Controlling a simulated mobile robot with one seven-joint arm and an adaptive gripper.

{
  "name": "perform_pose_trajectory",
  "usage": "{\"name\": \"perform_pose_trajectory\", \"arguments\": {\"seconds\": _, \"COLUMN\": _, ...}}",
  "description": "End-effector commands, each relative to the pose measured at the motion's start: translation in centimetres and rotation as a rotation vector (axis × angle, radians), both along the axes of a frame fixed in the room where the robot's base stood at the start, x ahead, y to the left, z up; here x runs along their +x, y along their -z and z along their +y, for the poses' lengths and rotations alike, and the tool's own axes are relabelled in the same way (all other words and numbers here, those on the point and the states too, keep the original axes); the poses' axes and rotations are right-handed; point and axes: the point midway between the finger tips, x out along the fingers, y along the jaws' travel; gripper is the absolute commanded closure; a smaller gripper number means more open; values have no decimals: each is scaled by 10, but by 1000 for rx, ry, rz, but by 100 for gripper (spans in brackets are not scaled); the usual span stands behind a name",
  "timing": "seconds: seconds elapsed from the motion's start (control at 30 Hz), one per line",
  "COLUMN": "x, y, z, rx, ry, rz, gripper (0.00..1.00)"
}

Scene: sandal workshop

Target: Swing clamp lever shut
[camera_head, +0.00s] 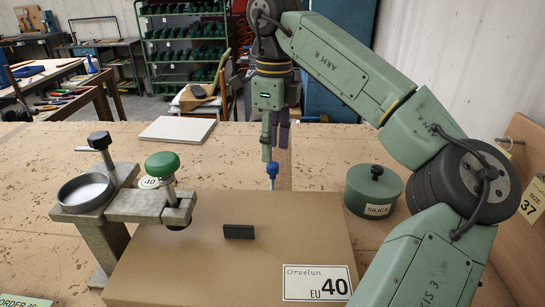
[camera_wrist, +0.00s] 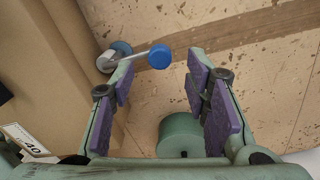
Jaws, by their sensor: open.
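A lever with a round blue knob (camera_wrist: 159,57) and a short metal rod shows in the wrist view. Its metal base and blue cap (camera_wrist: 122,47) sit at the edge of the brown box (camera_wrist: 62,60). The knob appears between and just beyond the fingertips of my gripper (camera_wrist: 160,78), which is open with purple pads. In the head view, my gripper (camera_head: 274,150) points down behind the box (camera_head: 200,265), right above a blue-topped part of the lever (camera_head: 272,169).
A metal fixture (camera_head: 130,205) with a green knob (camera_head: 162,164) and round dish overhangs the box's left side. A black block (camera_head: 239,231) and a "40" label (camera_head: 316,283) lie on top. A green silica tin (camera_head: 373,190) stands right of the box. The table behind is mostly clear.

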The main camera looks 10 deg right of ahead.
Motion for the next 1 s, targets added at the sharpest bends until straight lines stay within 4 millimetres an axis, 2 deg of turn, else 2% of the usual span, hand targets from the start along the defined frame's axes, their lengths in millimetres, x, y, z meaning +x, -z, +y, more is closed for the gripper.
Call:
{"name": "perform_pose_trajectory", "arguments": {"seconds": 0.03, "x": 1, "y": -14, "z": 0, "rx": -3, "ry": 3, "rz": -4, "gripper": 57}}
{"name": "perform_pose_trajectory", "arguments": {"seconds": 0.13, "x": 2, "y": -36, "z": -1, "rx": -4, "ry": 4, "rz": -4, "gripper": 57}}
{"name": "perform_pose_trajectory", "arguments": {"seconds": 0.4, "x": 3, "y": -71, "z": -2, "rx": -2, "ry": 1, "rz": -1, "gripper": 57}}
{"name": "perform_pose_trajectory", "arguments": {"seconds": 0.6, "x": 3, "y": -77, "z": -2, "rx": 0, "ry": 0, "rz": -1, "gripper": 57}}
{"name": "perform_pose_trajectory", "arguments": {"seconds": 1.0, "x": 3, "y": -77, "z": -2, "rx": 0, "ry": 0, "rz": -1, "gripper": 57}}
